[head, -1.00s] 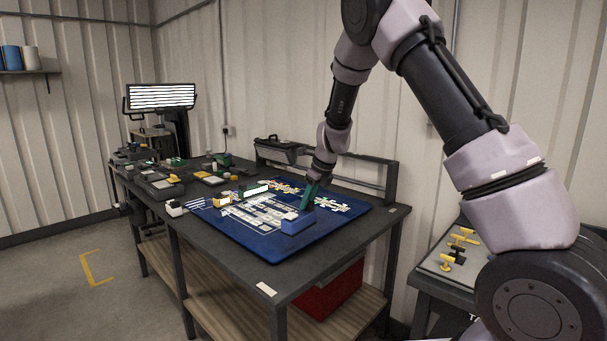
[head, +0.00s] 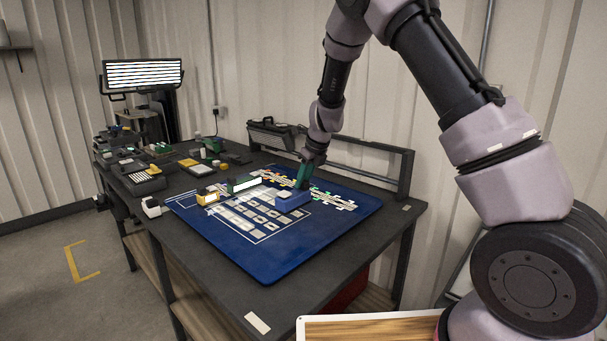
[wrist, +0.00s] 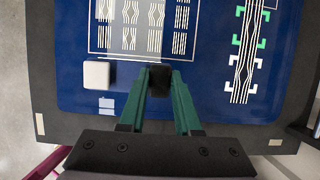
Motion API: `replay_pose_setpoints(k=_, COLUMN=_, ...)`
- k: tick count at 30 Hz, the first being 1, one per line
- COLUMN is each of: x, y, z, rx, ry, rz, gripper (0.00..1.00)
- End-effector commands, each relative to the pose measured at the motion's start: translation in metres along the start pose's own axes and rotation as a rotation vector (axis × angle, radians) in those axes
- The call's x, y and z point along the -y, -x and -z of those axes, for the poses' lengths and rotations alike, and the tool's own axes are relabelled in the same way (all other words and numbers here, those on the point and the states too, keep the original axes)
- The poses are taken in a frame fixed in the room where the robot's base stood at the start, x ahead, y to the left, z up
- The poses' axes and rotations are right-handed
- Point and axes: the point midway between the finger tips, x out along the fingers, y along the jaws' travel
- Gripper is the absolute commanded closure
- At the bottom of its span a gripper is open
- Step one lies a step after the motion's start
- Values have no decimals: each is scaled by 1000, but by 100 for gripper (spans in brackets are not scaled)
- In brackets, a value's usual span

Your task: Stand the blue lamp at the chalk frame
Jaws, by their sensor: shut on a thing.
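The blue lamp (head: 291,201), a blue block in the head view, is at my gripper (head: 308,178), low over or on the blue mat; I cannot tell if it touches. My gripper's green fingers (wrist: 159,82) are shut on a dark upright part in the wrist view. The lamp's blue body is hard to tell from the mat there. The chalk frame, white corner brackets (wrist: 235,76), lies on the striped strip right of the fingers, apart from them. Green brackets mark another spot above it. In the head view the lamp and fingers partly cover the strip.
A green lamp (head: 243,183) and a yellow lamp (head: 207,196) stand at the mat's left side. A white block (wrist: 99,75) shows left of my fingers. The mat's front (head: 275,262) is clear. A dark rail (head: 370,170) runs behind the mat.

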Motion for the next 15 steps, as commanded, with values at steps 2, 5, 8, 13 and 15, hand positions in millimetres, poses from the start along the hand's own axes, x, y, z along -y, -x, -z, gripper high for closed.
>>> replay_pose_setpoints(k=2, x=1, y=-7, z=4, rx=-1, ry=-2, rz=1, gripper=100)
replay_pose_setpoints(k=5, x=1, y=-17, z=7, rx=0, ry=-2, rz=0, gripper=100)
replay_pose_setpoints(k=8, x=1, y=-26, z=11, rx=0, ry=-2, rz=0, gripper=100)
replay_pose_setpoints(k=13, x=1, y=-42, z=18, rx=0, ry=-2, rz=0, gripper=100)
replay_pose_setpoints(k=15, x=1, y=-48, z=20, rx=0, ry=-1, rz=1, gripper=100)
